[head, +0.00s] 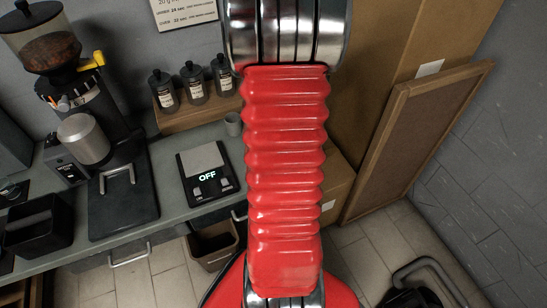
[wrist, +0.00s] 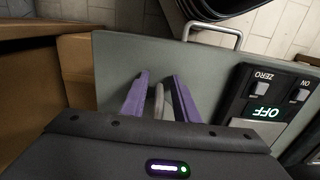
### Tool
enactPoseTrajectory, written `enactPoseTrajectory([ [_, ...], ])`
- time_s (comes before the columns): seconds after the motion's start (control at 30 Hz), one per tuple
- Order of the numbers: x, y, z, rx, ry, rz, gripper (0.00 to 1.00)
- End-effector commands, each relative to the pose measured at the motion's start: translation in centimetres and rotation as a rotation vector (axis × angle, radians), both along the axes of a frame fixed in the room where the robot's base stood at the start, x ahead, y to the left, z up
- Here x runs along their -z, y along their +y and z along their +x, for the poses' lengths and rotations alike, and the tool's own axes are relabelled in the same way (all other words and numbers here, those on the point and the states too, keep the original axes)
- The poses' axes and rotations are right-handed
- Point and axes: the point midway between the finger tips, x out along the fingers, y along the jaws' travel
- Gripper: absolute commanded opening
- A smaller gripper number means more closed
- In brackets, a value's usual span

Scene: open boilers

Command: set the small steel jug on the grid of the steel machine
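In the wrist view my gripper (wrist: 158,76) has its two purple fingers apart over the grey counter (wrist: 115,65). A narrow pale grey thing (wrist: 159,101) shows between the fingers, with gaps on both sides. I cannot tell whether it is the small steel jug. In the head view my red arm hides the gripper. A small grey cup-like vessel (head: 233,124) stands upright on the counter just left of my arm, behind the scale; it may be the jug. No steel machine with a grid is clearly in view.
A black scale (head: 207,171) reading OFF is left of my arm and also shows in the wrist view (wrist: 262,110). A coffee grinder (head: 100,150) stands farther left. Several dark bottles (head: 194,82) stand on a wooden shelf. A framed board (head: 415,140) leans at right.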

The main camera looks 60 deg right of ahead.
Motion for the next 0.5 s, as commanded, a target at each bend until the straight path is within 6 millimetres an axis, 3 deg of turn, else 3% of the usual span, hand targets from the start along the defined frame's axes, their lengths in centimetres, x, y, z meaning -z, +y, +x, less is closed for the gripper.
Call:
enactPoseTrajectory([
  [0.27, -0.7, 0.0, 0.0, 0.000, -0.001, -0.001, 0.28],
  [0.5, -3.5, -0.1, 0.1, 0.000, -0.002, -0.004, 0.28],
])
